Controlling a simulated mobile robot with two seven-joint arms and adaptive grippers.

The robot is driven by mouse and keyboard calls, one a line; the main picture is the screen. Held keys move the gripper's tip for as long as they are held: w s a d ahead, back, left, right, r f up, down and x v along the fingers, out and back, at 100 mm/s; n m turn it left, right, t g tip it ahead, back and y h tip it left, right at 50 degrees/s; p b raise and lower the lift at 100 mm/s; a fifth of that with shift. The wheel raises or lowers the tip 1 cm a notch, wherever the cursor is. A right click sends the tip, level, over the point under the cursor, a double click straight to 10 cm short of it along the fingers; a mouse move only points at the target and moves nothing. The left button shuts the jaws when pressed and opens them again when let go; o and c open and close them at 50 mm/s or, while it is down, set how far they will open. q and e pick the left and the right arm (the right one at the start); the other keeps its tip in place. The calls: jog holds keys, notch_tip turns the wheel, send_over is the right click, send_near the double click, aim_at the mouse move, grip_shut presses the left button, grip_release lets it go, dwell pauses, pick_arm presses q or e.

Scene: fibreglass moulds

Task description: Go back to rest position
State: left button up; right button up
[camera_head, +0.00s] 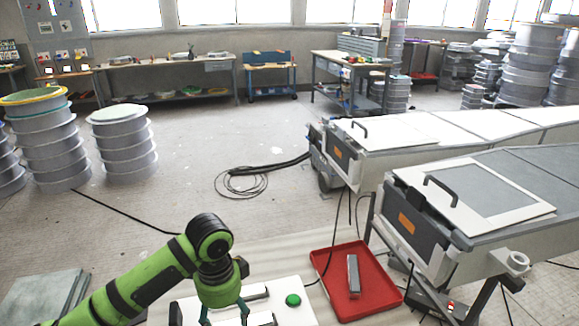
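My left arm, green and black, reaches in from the lower left. My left gripper (225,313) points down over a white board (200,296) at the bottom edge. Its two fingers stand apart, with nothing seen between them; the very tips are at or past the picture's edge. My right gripper is not in view.
Large fibreglass moulds (480,190) stand at the right. Stacked drums (125,145) stand left; the floor between is mostly clear, with coiled cable (243,184).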

pick_arm(q)
jog(key=s+d+f+n+t+h, duration=0.1)
jog(key=s+d+f+n+h, duration=0.2)
jog(key=s+d+f, duration=0.5)
jog(key=s+a+f+n+t+y, duration=0.3)
jog(key=s+a+n, duration=0.7)
jog(key=s+a, duration=0.5)
notch_tip(320, 180, down, 24)
jog(key=s+g, duration=0.2)
jog(key=s+a+f+g, duration=0.1)
jog(key=s+a+f, duration=0.1)
jog(key=s+f, duration=1.1)
jog(key=shift+s+f+m, duration=0.3)
jog(key=shift+s, duration=0.9)
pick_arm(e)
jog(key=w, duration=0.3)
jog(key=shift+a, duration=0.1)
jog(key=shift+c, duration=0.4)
